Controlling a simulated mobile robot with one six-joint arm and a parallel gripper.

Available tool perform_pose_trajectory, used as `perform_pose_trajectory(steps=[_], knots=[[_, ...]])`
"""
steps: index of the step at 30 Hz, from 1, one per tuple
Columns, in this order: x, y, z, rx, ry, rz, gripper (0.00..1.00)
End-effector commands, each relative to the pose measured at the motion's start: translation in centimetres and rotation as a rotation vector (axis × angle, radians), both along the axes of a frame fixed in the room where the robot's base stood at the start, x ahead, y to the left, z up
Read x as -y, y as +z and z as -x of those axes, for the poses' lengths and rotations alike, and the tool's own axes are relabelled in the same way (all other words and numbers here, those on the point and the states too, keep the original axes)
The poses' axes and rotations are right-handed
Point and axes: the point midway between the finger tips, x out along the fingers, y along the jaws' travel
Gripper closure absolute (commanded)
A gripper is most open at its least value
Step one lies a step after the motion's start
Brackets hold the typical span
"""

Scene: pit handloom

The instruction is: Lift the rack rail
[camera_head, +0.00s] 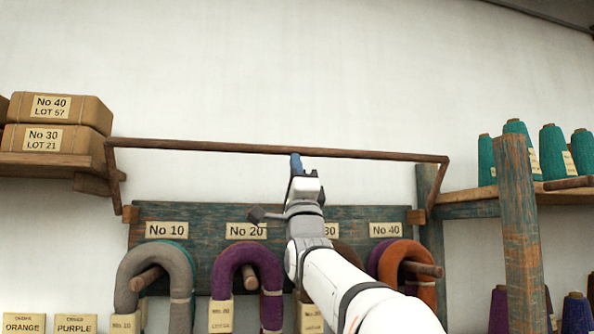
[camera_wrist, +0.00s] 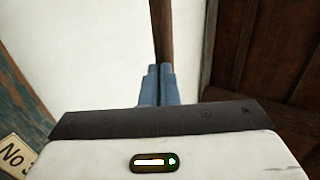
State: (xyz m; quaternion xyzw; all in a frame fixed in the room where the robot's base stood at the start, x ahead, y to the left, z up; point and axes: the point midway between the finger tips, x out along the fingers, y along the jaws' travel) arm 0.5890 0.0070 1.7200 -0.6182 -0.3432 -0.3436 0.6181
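The rack rail (camera_head: 220,147) is a long thin brown wooden bar across the wall. Short side arms (camera_head: 113,178) join its ends to small blocks on the green-blue rack board (camera_head: 195,214). My gripper (camera_head: 296,158) is at the rail near its middle, with the blue fingertips overlapping it from the front. In the wrist view the blue fingers (camera_wrist: 159,84) are close together, and the rail (camera_wrist: 161,35) runs up from behind their tips. I see only a thin line between the fingers, and no rail between them. The exact contact is hidden.
Yarn hanks (camera_head: 248,268) hang on pegs below labels No 10 to No 40. A shelf (camera_head: 50,163) with boxes is at left. Teal cones (camera_head: 553,152) stand on a shelf at right behind a worn post (camera_head: 520,235). The wall above the rail is clear.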

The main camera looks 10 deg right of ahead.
Motion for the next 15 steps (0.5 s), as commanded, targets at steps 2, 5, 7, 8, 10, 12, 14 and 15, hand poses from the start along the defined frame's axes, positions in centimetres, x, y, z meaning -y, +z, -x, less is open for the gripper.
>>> perform_pose_trajectory(steps=[2, 5, 7, 8, 10, 12, 14, 15], knots=[[0.0, 1.8, -0.5, -0.071, 0.0, 0.0, 1.0], [0.0, 3.0, -1.7, -0.167, 0.0, 0.0, 1.0], [0.0, 3.8, -2.5, -0.233, 0.0, 0.0, 1.0], [0.0, 4.0, -2.9, -0.262, -0.001, 0.0, 1.0], [0.0, 4.6, -3.8, -0.327, 0.0, 0.001, 1.0], [0.0, 5.0, -4.8, -0.393, 0.0, 0.0, 1.0], [0.0, 5.3, -5.5, -0.447, 0.001, -0.001, 1.0], [0.0, 5.2, -6.2, -0.459, 0.0, 0.001, 1.0]])
